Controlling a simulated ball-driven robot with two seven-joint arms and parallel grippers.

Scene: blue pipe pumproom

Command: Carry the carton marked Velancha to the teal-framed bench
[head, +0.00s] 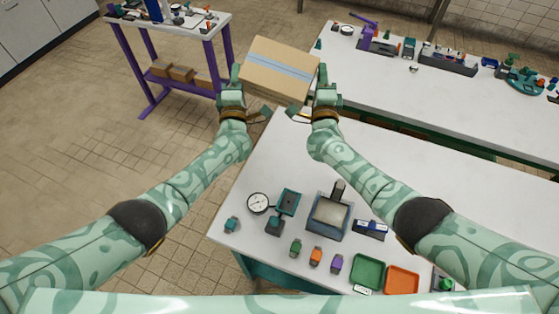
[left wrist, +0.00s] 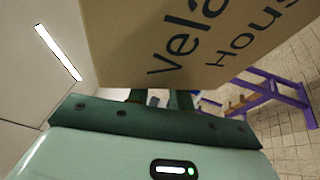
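The brown cardboard carton (head: 281,68), with a pale blue tape strip, is up between my two grippers, beyond the near bench's far left corner. In the left wrist view the carton (left wrist: 190,40) fills the top, and dark print beginning "Vela" shows on its side. My left gripper (head: 233,92) is at its left side and my right gripper (head: 324,90) at its right side. The finger gaps are not clear. The near white-topped bench (head: 290,150) has a teal frame (head: 268,273) under its front left edge.
A purple-framed bench (head: 223,45) with cartons (head: 180,73) on its lower shelf stands at back left. Another white bench (head: 440,92) with tools runs along the back right. The near bench's front holds a gauge (head: 258,203), trays (head: 367,271) and small parts; its far part is clear.

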